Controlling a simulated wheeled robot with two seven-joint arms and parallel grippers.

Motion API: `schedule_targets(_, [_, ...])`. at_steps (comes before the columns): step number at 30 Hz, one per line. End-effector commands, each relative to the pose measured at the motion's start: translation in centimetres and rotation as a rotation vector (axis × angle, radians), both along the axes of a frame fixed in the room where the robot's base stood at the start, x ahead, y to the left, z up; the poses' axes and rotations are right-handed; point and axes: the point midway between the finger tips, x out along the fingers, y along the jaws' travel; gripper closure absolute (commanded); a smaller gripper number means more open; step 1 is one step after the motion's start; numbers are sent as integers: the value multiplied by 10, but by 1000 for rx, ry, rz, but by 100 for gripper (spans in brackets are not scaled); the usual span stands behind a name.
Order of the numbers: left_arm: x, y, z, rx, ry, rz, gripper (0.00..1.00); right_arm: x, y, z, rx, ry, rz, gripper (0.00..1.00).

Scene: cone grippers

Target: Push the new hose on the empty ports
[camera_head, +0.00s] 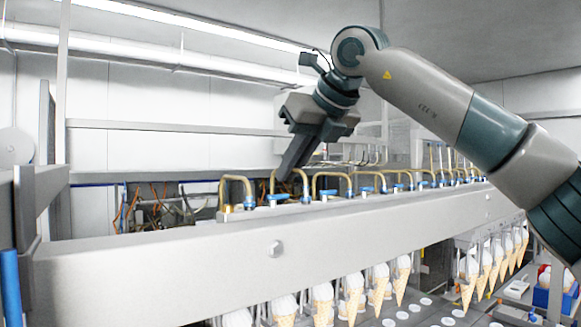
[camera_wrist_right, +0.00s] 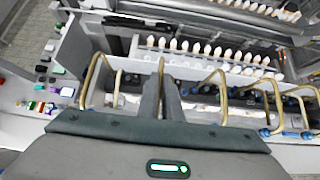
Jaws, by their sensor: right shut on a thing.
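My right gripper (camera_head: 284,177) comes down from above onto the row of bent brass hoses along the top of the long rail. It is shut on one brass hose (camera_head: 305,182), the second from the left. In the right wrist view the hose (camera_wrist_right: 161,68) rises between the two dark fingers (camera_wrist_right: 161,108). Its lower ends are near blue fittings (camera_head: 277,198) on the rail. I cannot tell whether they are seated on the ports. Another hose (camera_head: 236,179) stands to its left, and one (camera_head: 332,175) to its right. My left gripper is not in view.
The long pale rail (camera_head: 180,262) crosses the view, with several more hoses continuing right. Ice cream cones (camera_head: 323,300) hang below it. Loose wires and a dark cabinet (camera_head: 155,205) lie behind the rail. Small coloured parts (camera_wrist_right: 45,92) lie at left in the wrist view.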

Motion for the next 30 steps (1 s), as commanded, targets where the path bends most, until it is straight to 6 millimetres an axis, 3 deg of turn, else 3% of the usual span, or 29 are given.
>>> schedule_targets(30, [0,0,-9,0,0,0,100,0,0,-10,0,0,0,100])
